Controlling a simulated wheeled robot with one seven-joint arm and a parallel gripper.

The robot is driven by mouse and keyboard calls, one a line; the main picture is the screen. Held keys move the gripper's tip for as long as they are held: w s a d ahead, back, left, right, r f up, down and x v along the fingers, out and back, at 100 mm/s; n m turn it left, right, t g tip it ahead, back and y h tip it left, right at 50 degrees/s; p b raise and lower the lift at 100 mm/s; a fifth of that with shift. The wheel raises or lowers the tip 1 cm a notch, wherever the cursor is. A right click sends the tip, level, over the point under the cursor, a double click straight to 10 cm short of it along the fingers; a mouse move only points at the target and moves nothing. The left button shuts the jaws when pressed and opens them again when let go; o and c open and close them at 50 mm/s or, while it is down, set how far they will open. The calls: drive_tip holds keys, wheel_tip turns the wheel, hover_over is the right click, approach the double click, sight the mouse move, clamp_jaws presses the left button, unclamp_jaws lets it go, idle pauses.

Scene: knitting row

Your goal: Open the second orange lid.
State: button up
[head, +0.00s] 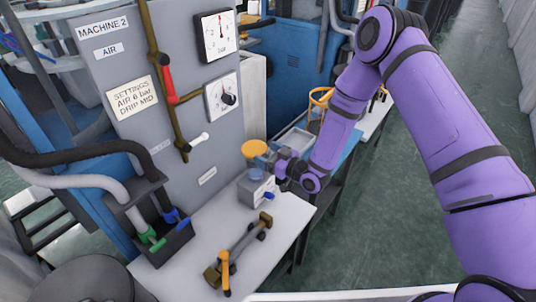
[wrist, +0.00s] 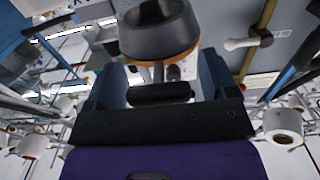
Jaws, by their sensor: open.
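An orange lid (head: 254,148) shows in the head view above a small grey box with a blue part (head: 254,186) at the back of the bench. My gripper (head: 272,168) is just right of and below the lid, close to it. In the wrist view a dark grey round piece with an orange rim (wrist: 160,35) is at the top, on a short stem. My open gripper (wrist: 160,75) has its blue fingers on either side of that stem; I cannot tell whether they touch it. Whether the lid is lifted at all is unclear.
A grey panel (head: 110,75) with gauges and a red-handled pipe (head: 165,80) rises behind the bench (head: 280,215). A brass-coloured valve piece with an orange handle (head: 226,270) lies in front. The aisle right is clear.

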drive_tip(key=shift+c, duration=0.4)
drive_tip(key=c, duration=1.2)
drive_tip(key=shift+r, duration=0.1)
drive_tip(key=shift+r, duration=0.1)
